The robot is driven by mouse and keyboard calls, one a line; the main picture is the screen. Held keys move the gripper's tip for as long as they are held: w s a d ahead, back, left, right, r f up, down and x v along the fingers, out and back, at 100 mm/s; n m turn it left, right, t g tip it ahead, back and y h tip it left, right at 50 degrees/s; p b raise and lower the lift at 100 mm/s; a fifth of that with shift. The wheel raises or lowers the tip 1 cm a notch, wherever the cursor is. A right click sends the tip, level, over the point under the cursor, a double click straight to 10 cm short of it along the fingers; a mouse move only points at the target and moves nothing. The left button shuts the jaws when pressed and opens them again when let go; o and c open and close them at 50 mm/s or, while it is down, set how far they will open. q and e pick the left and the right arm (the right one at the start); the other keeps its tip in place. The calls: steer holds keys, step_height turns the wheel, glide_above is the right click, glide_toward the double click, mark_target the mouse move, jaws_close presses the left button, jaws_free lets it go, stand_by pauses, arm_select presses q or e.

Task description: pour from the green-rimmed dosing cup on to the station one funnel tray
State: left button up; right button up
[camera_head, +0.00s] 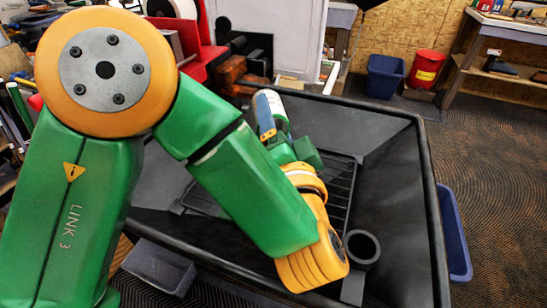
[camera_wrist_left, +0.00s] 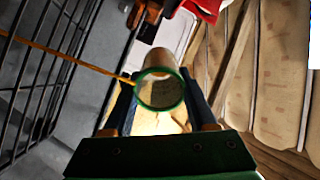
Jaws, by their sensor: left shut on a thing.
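My left gripper (camera_head: 268,112) is shut on the green-rimmed dosing cup (camera_head: 277,104), which shows as a pale cylinder beside a blue finger in the head view. In the left wrist view the cup (camera_wrist_left: 160,62) sits between the two blue fingers, its round green rim facing the camera. I cannot tell what is inside it. The cup is above the far part of a large dark tray (camera_head: 400,190) with a wire rack (camera_head: 340,185) in it. My arm hides much of the tray, and I cannot make out a station label. My right gripper is not in view.
A black ring holder (camera_head: 362,248) stands at the tray's near right. A blue bin (camera_head: 453,235) is outside its right wall, and a grey bin (camera_head: 158,266) is at the near left. Another blue bin (camera_head: 385,76) and a red bucket (camera_head: 425,68) stand behind. Red machinery (camera_head: 205,55) borders the back left.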

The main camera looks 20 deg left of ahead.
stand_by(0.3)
arm_select(q)
steer(key=shift+t+b, duration=0.4)
steer(key=shift+b, duration=0.3)
stand_by(1.8)
step_height(320, 180, up, 2)
steer(key=g+h+p, duration=0.1)
steer(key=g+p, duration=0.2)
steer(key=p, duration=0.4)
steer(key=g+h+p, duration=0.2)
steer(key=g+p, duration=0.1)
steer(key=p, duration=0.5)
steer(key=shift+s+g, duration=0.1)
steer(key=shift+g, duration=0.2)
steer(key=shift+f+p, duration=0.1)
steer(key=shift+p, duration=0.5)
steer(key=shift+f+g+h, duration=0.15)
steer(key=shift+g+h, duration=0.15)
steer(key=shift+f, duration=0.15)
